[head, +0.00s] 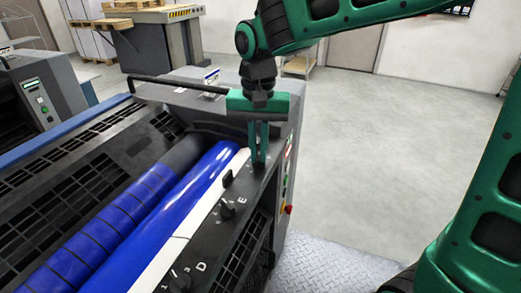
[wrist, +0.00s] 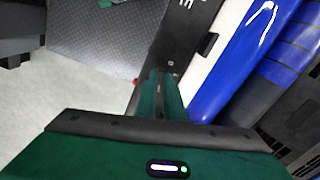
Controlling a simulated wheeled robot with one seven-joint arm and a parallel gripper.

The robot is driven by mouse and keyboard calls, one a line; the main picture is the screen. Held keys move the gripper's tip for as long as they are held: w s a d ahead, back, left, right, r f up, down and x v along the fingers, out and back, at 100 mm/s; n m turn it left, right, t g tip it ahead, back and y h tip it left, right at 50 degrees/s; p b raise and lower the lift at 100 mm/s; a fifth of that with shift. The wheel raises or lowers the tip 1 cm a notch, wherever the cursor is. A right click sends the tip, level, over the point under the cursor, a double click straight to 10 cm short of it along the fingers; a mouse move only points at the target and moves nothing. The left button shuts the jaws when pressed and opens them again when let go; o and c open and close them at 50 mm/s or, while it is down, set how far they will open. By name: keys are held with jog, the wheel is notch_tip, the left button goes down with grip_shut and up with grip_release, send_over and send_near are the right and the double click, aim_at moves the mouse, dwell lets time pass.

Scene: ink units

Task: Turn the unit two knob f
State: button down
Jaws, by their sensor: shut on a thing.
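The ink unit's black knob strip (head: 205,247) runs along the right side of the blue rollers, with small black knobs on it and the letters D and E printed beside two of them. My gripper (head: 259,163) points down at the far end of this strip, past the letter E. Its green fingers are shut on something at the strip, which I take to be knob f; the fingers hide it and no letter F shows. In the wrist view the fingers (wrist: 163,90) reach the black strip, and the knob between them cannot be made out.
Blue rollers (head: 180,190) and a white strip lie left of the knobs. A black handrail (head: 185,84) crosses behind my gripper. A red button (head: 288,210) sits on the unit's right side. Open grey floor (head: 390,140) lies to the right.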

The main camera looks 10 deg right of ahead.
aim_at(259, 156)
jog(key=shift+w, duration=0.1)
dwell(0.4)
jog(key=c, duration=1.9)
grip_release()
jog(key=shift+o, duration=0.2)
notch_tip(259, 156, up, 11)
jog(key=shift+f, duration=0.15)
jog(key=shift+d, duration=0.1)
